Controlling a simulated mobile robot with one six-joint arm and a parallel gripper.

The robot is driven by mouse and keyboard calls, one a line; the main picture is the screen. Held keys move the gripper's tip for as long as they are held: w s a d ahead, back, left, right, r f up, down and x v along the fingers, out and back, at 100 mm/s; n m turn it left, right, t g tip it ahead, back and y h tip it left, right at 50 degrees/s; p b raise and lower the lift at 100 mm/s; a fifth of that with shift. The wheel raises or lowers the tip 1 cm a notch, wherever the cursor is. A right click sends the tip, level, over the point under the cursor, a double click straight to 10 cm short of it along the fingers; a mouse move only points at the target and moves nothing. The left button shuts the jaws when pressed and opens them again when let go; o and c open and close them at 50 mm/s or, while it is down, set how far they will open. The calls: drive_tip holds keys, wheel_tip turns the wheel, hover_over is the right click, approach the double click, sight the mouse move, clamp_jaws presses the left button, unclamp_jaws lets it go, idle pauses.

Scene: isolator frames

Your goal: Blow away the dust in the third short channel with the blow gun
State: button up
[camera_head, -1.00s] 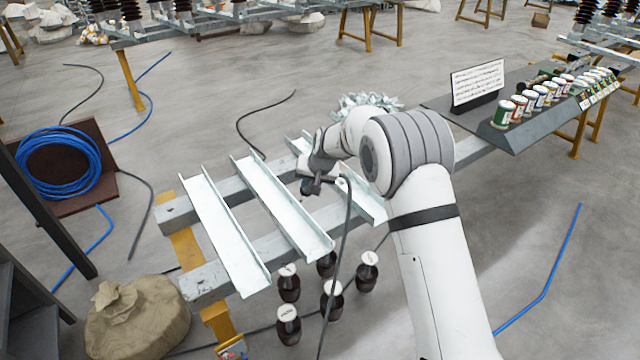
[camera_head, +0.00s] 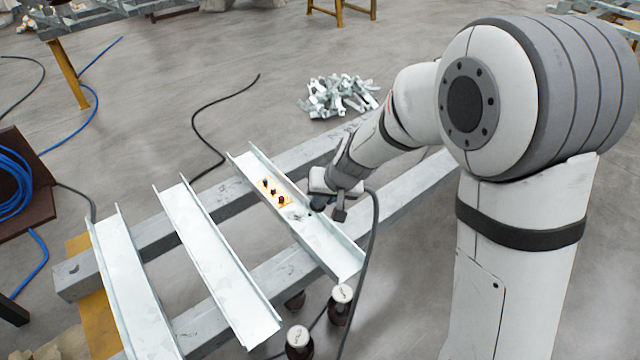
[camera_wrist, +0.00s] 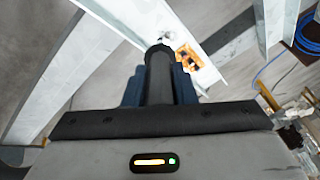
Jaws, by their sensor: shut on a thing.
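Three short channels lie side by side across two rails. The third short channel (camera_head: 335,248) is the rightmost in the head view, and part of it shows in the wrist view (camera_wrist: 219,84). A patch of orange and dark dust (camera_head: 272,191) lies in its trough toward the far end; it also shows in the wrist view (camera_wrist: 188,58). My gripper (camera_head: 320,200) is over this channel, just right of the patch. Its blue fingers (camera_wrist: 159,88) are shut on the dark blow gun (camera_wrist: 160,72), whose nozzle points toward the channel. The fingers partly hide the blow gun.
The first (camera_head: 128,285) and second (camera_head: 215,262) channels lie to the left. A black hose (camera_head: 373,240) hangs from my gripper. Dark bottles with white caps (camera_head: 341,300) stand below the rails. Scrap metal pieces (camera_head: 338,96) lie on the floor behind.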

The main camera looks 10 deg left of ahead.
sight(317, 210)
drive_tip(key=shift+w+d+f, duration=0.1)
drive_tip(key=shift+b+x, duration=0.55)
drive_tip(key=shift+x, duration=0.3)
drive_tip(key=shift+b+x, duration=1.65)
drive_tip(key=shift+x, duration=1.3)
drive_tip(key=shift+w, duration=0.1)
drive_tip(key=shift+f+b, duration=0.5)
drive_tip(key=shift+b, duration=0.1)
